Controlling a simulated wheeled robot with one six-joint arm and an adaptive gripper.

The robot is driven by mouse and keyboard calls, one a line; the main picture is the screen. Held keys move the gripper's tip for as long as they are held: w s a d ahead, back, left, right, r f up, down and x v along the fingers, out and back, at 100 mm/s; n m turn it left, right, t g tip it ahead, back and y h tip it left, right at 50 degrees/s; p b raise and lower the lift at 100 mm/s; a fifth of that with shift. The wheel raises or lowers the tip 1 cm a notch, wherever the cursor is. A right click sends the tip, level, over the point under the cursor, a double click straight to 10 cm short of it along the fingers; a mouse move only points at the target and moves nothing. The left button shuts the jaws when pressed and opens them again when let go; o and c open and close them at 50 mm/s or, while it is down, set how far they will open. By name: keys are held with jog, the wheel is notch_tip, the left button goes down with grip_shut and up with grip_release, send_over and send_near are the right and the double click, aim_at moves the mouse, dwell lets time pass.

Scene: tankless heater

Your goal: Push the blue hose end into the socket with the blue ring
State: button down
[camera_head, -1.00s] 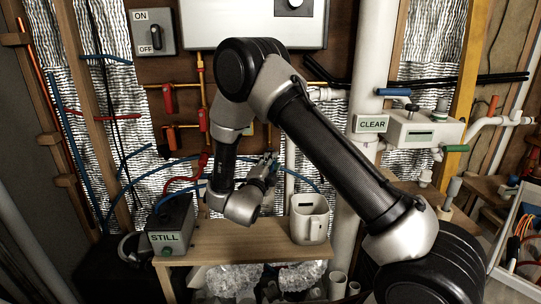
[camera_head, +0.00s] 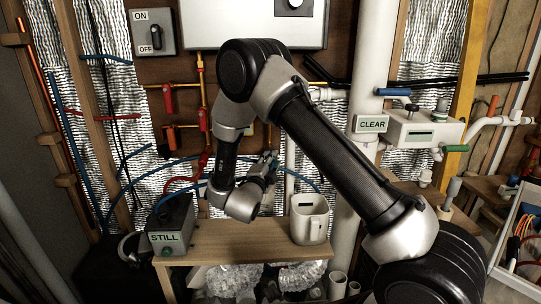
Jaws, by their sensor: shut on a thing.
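My gripper (camera_head: 268,163) is small and partly hidden by my own wrist, above the back of the wooden bench. It is shut on the blue hose (camera_head: 301,178), which arcs away to the right behind it. The exact grip on the hose end is too small to make out. Another stretch of blue hose (camera_head: 168,197) shows at the left, above the grey box marked STILL. I cannot make out the socket with the blue ring; my arm covers part of the wall piping.
The wooden bench (camera_head: 230,247) carries a white jug (camera_head: 309,220) at its right and the grey STILL box (camera_head: 171,225) at its left. Red-handled valves (camera_head: 169,98) are on the wall. A white pipe (camera_head: 372,60) and a CLEAR box (camera_head: 425,129) are to the right.

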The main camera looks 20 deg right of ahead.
jog(key=shift+w, duration=0.15)
jog(key=c, duration=1.1)
grip_release()
